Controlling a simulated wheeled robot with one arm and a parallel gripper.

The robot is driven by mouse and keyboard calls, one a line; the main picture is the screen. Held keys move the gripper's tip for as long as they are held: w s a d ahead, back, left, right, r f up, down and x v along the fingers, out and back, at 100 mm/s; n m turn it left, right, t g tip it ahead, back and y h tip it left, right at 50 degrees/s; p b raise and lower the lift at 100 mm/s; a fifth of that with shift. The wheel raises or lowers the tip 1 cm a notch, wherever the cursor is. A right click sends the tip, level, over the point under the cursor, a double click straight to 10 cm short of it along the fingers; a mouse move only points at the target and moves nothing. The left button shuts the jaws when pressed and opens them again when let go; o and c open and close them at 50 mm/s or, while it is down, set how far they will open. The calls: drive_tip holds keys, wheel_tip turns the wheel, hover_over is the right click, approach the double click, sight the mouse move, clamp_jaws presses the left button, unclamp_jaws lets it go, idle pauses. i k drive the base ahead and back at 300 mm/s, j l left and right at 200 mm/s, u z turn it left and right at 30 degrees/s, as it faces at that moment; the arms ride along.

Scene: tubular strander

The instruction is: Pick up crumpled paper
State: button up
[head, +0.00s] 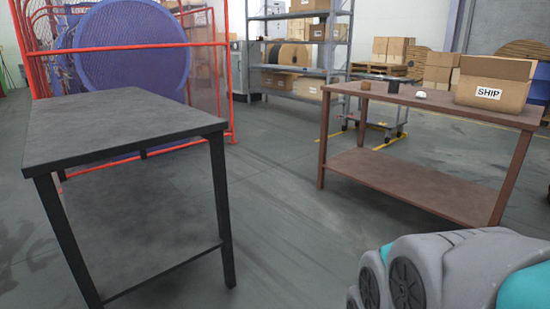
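A small white lump (420,95), which looks like the crumpled paper, lies on top of the brown table (440,103) at the right. It is too small to make out its folds. It lies left of the cardboard box marked SHIP, apart from it. A grey and teal part of my arm shows at the bottom right. My gripper is out of view, so what it holds cannot be seen.
The SHIP box (492,84) stands at the brown table's right end. A small dark object (393,87) and a small brown piece (366,86) lie left of the paper. A bare dark table (115,125) stands at the left. Open floor (275,200) lies between the tables.

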sight(422, 95)
drive_tip(key=i+l+u, duration=0.1)
drive_tip(key=l, duration=0.2)
drive_tip(key=i+l, duration=0.25)
drive_tip(key=i+l+u, duration=0.15)
drive_tip(key=l, duration=0.25)
drive_tip(key=i+l, duration=0.15)
drive_tip(key=l, duration=0.2)
drive_tip(key=i+l+u, duration=0.15)
drive_tip(key=l, duration=0.15)
drive_tip(key=i+l+u, duration=0.1)
drive_tip(key=l, duration=0.25)
drive_tip(key=i+l, duration=0.15)
drive_tip(key=l, duration=0.25)
drive_tip(key=u, duration=0.05)
